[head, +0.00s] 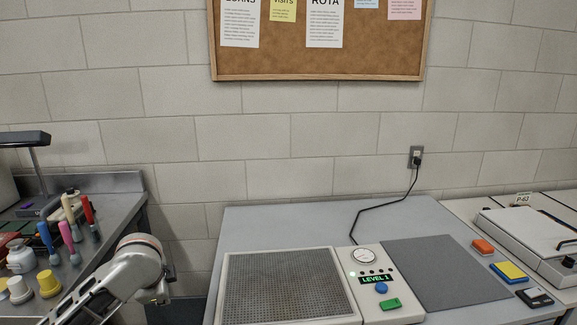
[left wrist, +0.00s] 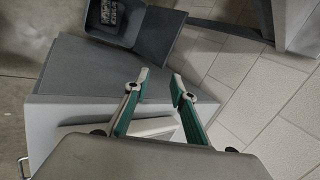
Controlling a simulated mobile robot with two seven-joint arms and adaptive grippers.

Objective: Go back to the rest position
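My left gripper (left wrist: 161,86) shows in the left wrist view, with its two green-padded fingers apart and nothing between the tips. It hangs in free air above a grey surface and the floor. In the head view my left arm comes in at the bottom left, in front of the gap between the two benches; its fingers cannot be made out there. My right arm and right gripper are not in view.
The grey bench (head: 293,218) carries a perforated plate (head: 285,287), a control panel (head: 374,284) and a dark mat (head: 445,268). Tools and jars stand on the left bench (head: 115,183). A dark bin (left wrist: 158,32) stands on the floor.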

